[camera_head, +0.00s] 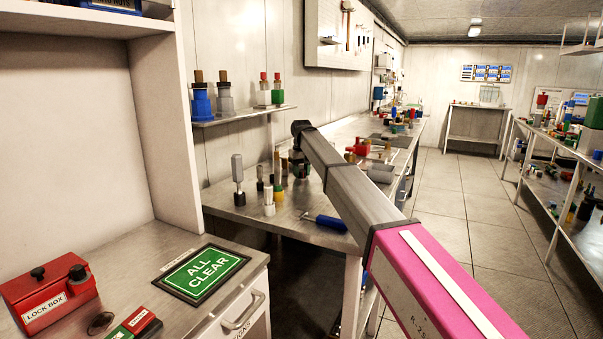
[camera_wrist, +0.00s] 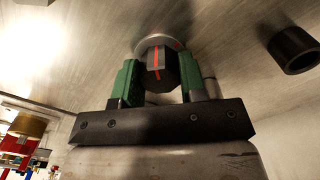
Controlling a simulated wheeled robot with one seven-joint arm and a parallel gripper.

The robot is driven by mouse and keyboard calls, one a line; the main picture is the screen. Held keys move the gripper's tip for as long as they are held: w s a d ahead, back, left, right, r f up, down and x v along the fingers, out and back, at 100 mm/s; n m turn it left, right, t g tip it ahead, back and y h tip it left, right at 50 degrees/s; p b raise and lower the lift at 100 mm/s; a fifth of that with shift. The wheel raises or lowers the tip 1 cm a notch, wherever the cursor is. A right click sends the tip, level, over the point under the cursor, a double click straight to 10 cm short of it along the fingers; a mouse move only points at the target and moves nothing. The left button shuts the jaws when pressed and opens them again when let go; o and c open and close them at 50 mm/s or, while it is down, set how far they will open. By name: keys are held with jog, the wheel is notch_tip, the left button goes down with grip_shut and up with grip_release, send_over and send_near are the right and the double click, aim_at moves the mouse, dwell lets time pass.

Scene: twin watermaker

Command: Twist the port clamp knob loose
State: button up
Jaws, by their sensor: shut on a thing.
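The port clamp knob (camera_wrist: 157,74) is black with a red line across its face and sits on a round pale metal base in the wrist view. My gripper (camera_wrist: 158,68) has green fingers, one on each side of the knob, and is shut on it. The red line runs roughly up and down in the picture. In the head view my arm reaches to the far workbench, and my gripper (camera_head: 298,165) shows small and dark there. The knob cannot be made out in the head view.
A dark hollow cylinder (camera_wrist: 293,50) stands to the right in the wrist view. The workbench (camera_head: 235,208) holds several bottles and tools, including a blue-handled tool (camera_head: 325,221). A shelf (camera_head: 240,114) with bottles is above. The floor aisle (camera_head: 465,205) at right is clear.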

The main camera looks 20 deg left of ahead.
jog(key=n, duration=0.4)
jog(key=shift+n, duration=2.1)
jog(key=o, duration=0.9)
notch_tip(320, 180, up, 11)
jog(key=shift+f, duration=0.1)
